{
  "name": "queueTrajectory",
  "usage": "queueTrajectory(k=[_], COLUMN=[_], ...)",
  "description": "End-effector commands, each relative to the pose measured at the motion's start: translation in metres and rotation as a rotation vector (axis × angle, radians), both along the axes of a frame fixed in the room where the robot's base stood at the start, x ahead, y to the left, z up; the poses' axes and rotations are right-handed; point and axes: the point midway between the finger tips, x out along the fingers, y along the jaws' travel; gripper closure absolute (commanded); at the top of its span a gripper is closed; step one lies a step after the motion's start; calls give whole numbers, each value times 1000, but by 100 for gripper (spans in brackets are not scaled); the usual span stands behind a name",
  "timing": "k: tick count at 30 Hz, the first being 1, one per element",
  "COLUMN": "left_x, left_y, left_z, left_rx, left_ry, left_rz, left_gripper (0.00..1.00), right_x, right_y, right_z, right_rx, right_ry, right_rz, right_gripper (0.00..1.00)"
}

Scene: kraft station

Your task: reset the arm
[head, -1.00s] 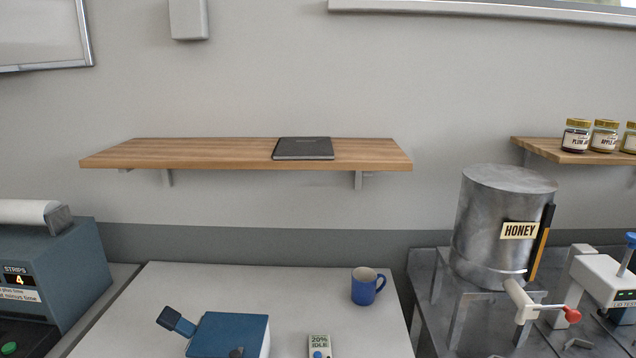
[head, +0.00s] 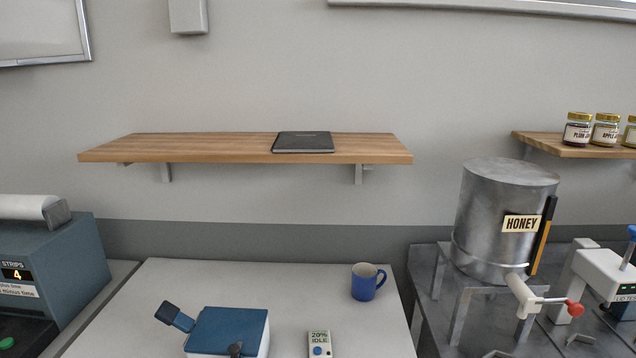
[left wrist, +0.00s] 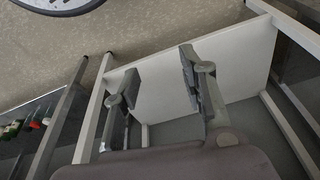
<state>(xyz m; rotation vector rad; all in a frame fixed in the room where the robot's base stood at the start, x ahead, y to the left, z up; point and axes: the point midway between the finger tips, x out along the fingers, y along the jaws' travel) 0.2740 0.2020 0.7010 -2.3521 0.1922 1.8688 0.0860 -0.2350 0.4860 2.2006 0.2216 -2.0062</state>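In the left wrist view my left gripper (left wrist: 158,95) has its two grey fingers spread apart, with nothing between them. Behind the fingers is a white table surface (left wrist: 240,60) with pale legs, with the floor around it. Neither arm shows in the head view, and my right gripper is in no frame.
The head view shows a white table with a blue mug (head: 367,282), a blue device with a lever (head: 228,331) and a small meter reading 20% IDLE (head: 319,344). A honey tank (head: 503,220) stands right. A wooden shelf (head: 200,148) holds a dark book (head: 303,142).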

Motion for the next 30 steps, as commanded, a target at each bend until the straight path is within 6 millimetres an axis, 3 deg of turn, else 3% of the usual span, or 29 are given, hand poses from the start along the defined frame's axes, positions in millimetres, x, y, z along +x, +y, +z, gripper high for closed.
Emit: queueTrajectory(k=[1, 6, 12, 15, 21, 30], left_x=[-10, -47, -109, -140, -180, -186], left_y=[1, 7, 17, 23, 31, 32], left_z=[-33, -116, -192, -217, -240, -242], left_rx=[3, 7, 12, 15, 19, 19], left_ry=[21, 57, 97, 113, 130, 133], left_rz=[-2, -10, -19, -23, -30, -31], left_gripper=[61, 61, 61, 61, 61, 61], right_x=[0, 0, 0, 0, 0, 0], right_y=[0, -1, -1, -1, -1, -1], right_z=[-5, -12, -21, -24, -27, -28], right_rx=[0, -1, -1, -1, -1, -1], right_ry=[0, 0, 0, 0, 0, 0], right_rz=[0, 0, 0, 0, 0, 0], right_gripper=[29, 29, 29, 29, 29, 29])
